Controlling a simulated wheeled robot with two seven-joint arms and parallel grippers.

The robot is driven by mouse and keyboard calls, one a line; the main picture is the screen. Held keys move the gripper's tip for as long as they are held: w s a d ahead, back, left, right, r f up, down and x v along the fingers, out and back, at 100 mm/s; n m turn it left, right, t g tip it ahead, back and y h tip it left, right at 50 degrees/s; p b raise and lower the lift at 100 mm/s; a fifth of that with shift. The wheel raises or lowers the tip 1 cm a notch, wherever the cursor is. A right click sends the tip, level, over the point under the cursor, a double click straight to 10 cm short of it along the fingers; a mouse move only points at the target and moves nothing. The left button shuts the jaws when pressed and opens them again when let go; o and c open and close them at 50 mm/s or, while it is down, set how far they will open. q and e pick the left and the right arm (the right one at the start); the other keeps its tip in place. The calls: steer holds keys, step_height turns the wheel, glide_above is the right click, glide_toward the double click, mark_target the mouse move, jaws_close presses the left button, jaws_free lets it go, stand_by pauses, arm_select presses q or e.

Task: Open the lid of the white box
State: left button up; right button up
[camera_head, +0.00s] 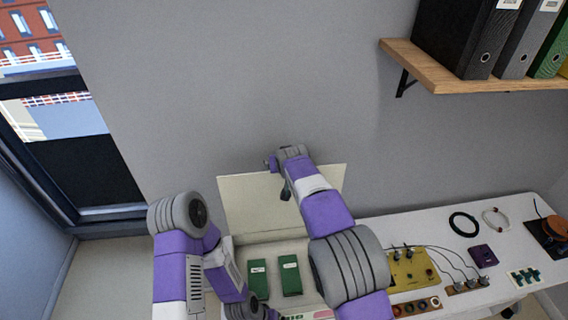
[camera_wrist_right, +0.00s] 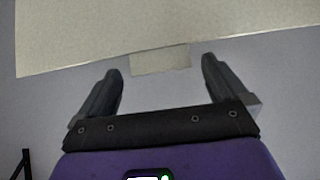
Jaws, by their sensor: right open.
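The white box (camera_head: 268,249) stands on the table with its lid (camera_head: 248,208) raised upright against the grey wall. Two green items lie inside the box. My right gripper (camera_head: 283,182) is at the upper part of the lid. In the right wrist view its jaws (camera_wrist_right: 162,68) are open, with the pale lid (camera_wrist_right: 130,28) beyond them and a small tab (camera_wrist_right: 160,61) at its edge between the fingertips. I cannot tell whether they touch. My left gripper (camera_head: 250,304) is low by the box's front left, partly hidden; its jaws are unclear.
Right of the box, a yellow device (camera_head: 412,272) with cables stands on the white table (camera_head: 400,222). A purple block (camera_head: 483,256), a dark ring (camera_head: 463,224) and a pale ring (camera_head: 496,217) lie farther right. A wooden shelf (camera_head: 440,78) with binders hangs at upper right.

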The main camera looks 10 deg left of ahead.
steer(key=b+v, duration=0.2)
steer(key=v, duration=0.5)
steer(key=shift+s+r, duration=0.2)
steer(key=shift+s, duration=0.05)
steer(key=shift+d, duration=0.1)
